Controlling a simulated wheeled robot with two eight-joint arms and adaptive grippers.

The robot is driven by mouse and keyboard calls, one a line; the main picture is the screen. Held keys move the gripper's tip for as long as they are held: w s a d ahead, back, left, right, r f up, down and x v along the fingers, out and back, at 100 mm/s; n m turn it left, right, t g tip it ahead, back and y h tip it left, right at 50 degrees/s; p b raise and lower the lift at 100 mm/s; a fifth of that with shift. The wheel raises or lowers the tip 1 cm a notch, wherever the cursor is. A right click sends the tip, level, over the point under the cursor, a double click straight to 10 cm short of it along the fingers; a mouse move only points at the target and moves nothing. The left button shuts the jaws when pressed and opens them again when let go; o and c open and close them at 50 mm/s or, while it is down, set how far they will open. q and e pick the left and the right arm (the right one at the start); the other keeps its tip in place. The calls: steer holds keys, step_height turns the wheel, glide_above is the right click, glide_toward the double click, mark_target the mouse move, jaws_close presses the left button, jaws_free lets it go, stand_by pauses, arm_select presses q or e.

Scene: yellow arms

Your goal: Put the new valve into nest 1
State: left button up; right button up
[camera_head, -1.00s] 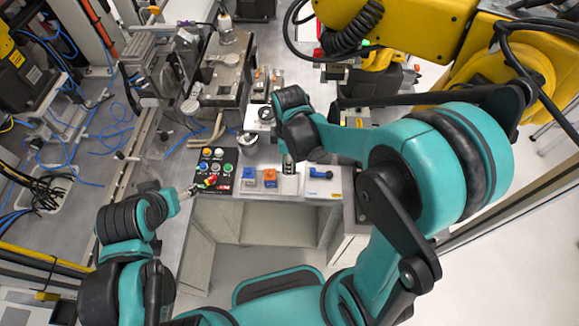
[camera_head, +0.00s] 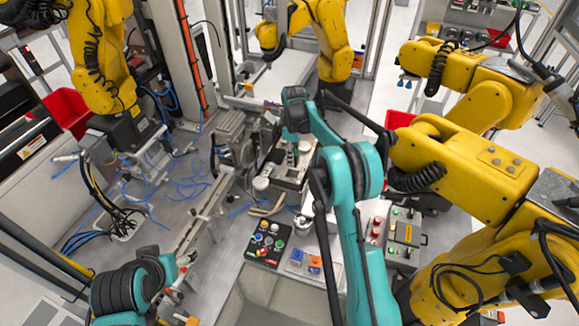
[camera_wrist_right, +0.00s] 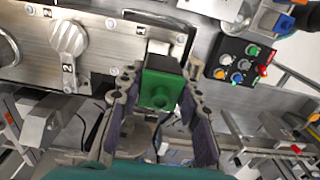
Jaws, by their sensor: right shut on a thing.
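My right gripper (camera_wrist_right: 158,95) is shut on the new valve (camera_wrist_right: 160,88), a green block with a round green boss and a dark far part. The valve is over the edge of a grey metal plate (camera_wrist_right: 95,30), beside a small label 1. I cannot tell whether the valve touches the nest, which it hides. A grey knobbed part (camera_wrist_right: 68,42) is on the plate at label 2. In the head view my right gripper (camera_head: 292,152) points down over the fixture, its fingers small. My left gripper (camera_head: 185,262) is at the lower left; its jaws are unclear.
A black button panel (camera_head: 267,243) stands in front of the fixture. A blue piece (camera_head: 297,256) and an orange piece (camera_head: 315,264) lie to its right. A wooden-handled tool (camera_head: 267,211) lies behind the panel. Yellow robot arms (camera_head: 470,160) crowd the right side.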

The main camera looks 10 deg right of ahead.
steer(key=shift+w+a, duration=0.1)
steer(key=shift+w, duration=0.15)
steer(key=shift+f+b, duration=1.2)
steer(key=shift+f, duration=1.25)
steer(key=shift+f+b, duration=0.75)
steer(key=shift+f, duration=0.25)
steer(key=o, duration=1.3)
steer(key=shift+r, duration=0.1)
step_height(320, 180, up, 12)
steer(key=shift+f, duration=0.1)
